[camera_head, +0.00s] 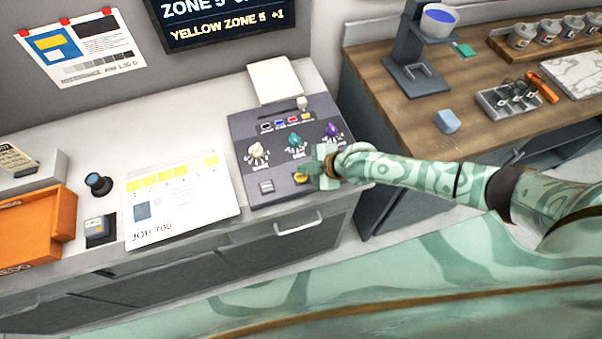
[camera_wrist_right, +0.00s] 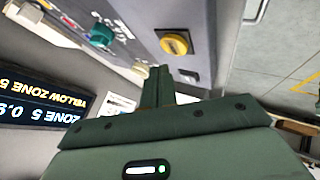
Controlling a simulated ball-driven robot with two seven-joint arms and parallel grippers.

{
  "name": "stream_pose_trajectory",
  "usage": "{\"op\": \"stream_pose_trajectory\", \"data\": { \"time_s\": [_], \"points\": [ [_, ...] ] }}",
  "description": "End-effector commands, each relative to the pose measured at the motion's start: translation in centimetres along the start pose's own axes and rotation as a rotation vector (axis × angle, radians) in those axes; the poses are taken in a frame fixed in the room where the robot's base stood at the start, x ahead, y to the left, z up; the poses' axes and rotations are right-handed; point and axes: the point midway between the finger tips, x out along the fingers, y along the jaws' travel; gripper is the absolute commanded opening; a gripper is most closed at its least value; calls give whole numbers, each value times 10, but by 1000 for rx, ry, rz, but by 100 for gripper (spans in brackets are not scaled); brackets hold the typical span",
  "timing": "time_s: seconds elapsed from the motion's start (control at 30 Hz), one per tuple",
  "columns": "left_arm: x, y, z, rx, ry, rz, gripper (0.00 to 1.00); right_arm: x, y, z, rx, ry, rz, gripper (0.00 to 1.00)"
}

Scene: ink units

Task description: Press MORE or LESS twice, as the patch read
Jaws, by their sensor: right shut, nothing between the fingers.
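The grey control panel (camera_head: 245,130) on the counter carries a white, a teal (camera_head: 295,143) and a purple knob (camera_head: 331,131). On its front strip are a grey button (camera_head: 266,187) and a yellow button (camera_head: 300,178). My right gripper (camera_head: 311,168) is shut and empty, close by the yellow button and partly overlapping it in the head view. In the right wrist view the gripper's fingers (camera_wrist_right: 158,85) are together, and the yellow button (camera_wrist_right: 175,44) lies just beyond them. I cannot tell whether they touch. The button labels are unreadable. My left gripper is not in view.
The dark screen (camera_head: 222,18) shows "ZONE 5" and "YELLOW ZONE 5 +1". A job sheet (camera_head: 180,213) with yellow patches lies left of the panel. An orange box (camera_head: 40,225) stands far left. A wooden worktop (camera_head: 420,110) with pots and tools is at the right.

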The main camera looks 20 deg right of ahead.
Motion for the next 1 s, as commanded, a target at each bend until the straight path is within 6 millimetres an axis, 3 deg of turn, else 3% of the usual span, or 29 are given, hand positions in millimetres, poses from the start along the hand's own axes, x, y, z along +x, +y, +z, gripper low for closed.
{"op": "stream_pose_trajectory", "data": {
  "time_s": [0.37,1.0],
  "points": [
    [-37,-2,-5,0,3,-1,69,-28,21,-21,-1,0,0,0],
    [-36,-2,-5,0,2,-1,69,-28,20,-20,0,0,0,0]
  ]
}}
